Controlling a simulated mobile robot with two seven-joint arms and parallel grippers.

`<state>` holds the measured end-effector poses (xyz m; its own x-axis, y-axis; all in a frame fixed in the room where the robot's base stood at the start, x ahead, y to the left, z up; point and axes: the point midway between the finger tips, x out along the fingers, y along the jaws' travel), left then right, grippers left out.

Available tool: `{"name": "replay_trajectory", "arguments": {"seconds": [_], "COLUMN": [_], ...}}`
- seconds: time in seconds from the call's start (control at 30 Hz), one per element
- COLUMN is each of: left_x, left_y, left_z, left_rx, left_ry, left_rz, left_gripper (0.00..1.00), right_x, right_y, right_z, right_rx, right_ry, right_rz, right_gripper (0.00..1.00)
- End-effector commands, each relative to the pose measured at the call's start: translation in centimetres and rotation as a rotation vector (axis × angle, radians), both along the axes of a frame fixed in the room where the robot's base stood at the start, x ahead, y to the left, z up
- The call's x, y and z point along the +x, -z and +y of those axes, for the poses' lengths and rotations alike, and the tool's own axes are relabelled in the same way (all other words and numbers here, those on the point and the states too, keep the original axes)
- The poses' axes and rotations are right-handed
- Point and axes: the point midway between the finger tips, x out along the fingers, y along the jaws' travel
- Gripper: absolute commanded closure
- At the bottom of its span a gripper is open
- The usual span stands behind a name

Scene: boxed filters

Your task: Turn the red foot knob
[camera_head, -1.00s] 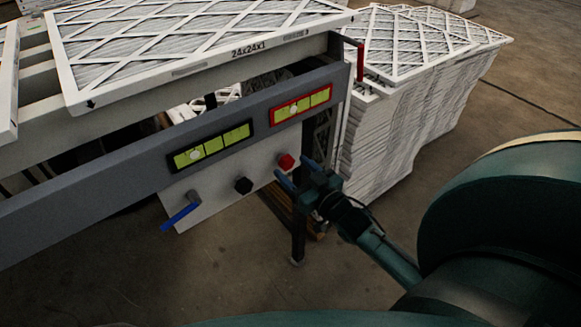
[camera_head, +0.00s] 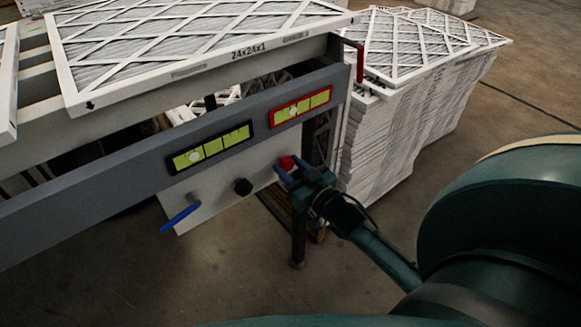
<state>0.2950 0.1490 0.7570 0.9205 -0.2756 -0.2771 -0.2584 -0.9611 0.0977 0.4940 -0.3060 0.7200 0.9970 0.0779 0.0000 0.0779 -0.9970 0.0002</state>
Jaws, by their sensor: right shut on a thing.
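The red foot knob (camera_head: 287,163) is on the light panel below the conveyor's grey rail, at the panel's right end. My right gripper (camera_head: 289,171) has its blue fingers around the red knob and is shut on it. The fingers and gripper body hide part of the knob. A red-framed gauge (camera_head: 301,107) with yellow-green segments sits on the rail above the knob. My left gripper is not in view.
A black knob (camera_head: 243,187) and a blue lever (camera_head: 180,218) sit left on the same panel (camera_head: 215,208). A black-framed gauge (camera_head: 210,148) is above them. Filters (camera_head: 200,45) lie on the conveyor; a filter stack (camera_head: 385,140) stands right.

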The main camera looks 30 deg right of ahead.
Motion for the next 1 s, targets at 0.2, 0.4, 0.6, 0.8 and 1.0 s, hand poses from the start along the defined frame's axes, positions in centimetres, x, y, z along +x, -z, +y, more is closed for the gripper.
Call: {"name": "replay_trajectory", "arguments": {"seconds": [0.2,0.4,0.6,0.8,1.0], "left_x": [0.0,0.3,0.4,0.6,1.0], "left_y": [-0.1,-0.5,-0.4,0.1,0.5], "left_z": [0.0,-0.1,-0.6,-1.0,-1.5], "left_rx": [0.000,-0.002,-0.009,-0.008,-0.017], "left_ry": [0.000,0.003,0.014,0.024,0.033], "left_rz": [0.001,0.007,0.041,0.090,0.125], "left_gripper": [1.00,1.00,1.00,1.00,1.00], "right_x": [0.0,0.0,0.0,0.0,0.0], "right_y": [0.0,-0.2,-0.3,-0.3,-0.2], "right_z": [0.0,0.0,0.0,0.0,0.0], "right_rx": [0.006,0.061,0.185,0.365,0.555], "right_ry": [-0.001,-0.001,-0.001,-0.001,-0.001], "right_rz": [0.000,0.005,0.016,0.032,0.045], "right_gripper": [0.85,0.85,0.85,0.84,0.84]}}
